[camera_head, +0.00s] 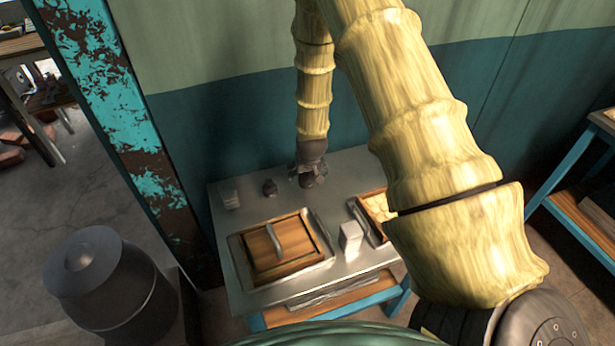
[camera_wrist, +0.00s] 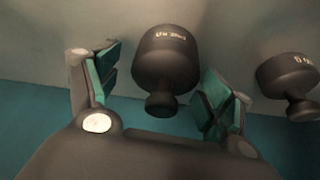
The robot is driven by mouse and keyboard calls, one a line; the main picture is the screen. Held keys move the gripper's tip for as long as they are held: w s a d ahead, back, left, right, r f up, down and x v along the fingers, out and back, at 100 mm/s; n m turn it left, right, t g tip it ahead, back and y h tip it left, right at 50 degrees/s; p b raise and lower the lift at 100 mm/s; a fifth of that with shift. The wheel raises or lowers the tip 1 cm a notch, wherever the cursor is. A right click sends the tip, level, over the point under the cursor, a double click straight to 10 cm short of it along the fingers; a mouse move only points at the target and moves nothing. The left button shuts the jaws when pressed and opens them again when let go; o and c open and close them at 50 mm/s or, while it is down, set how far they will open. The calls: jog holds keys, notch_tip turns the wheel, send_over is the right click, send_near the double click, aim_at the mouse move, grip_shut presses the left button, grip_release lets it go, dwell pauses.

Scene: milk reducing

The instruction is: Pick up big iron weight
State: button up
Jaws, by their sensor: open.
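The big iron weight, dark with a rounded body and a knob, is in the middle of the wrist view (camera_wrist: 165,58), between my two fingers. In the head view it shows partly (camera_head: 307,182) under my gripper (camera_head: 309,168), on the grey metal table. In the wrist view my gripper (camera_wrist: 160,82) is open, with a teal-padded finger on each side of the weight and gaps showing. A smaller dark weight stands to its left in the head view (camera_head: 270,188) and at the right edge of the wrist view (camera_wrist: 288,80).
A green wall is close behind. A dark lidded can (camera_head: 110,290) stands at the left.

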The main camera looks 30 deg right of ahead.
jog(key=shift+w+f, duration=0.2)
jog(key=shift+f, duration=0.05)
jog(key=c, duration=1.8)
jog(key=shift+r, duration=0.1)
jog(key=shift+r, duration=0.1)
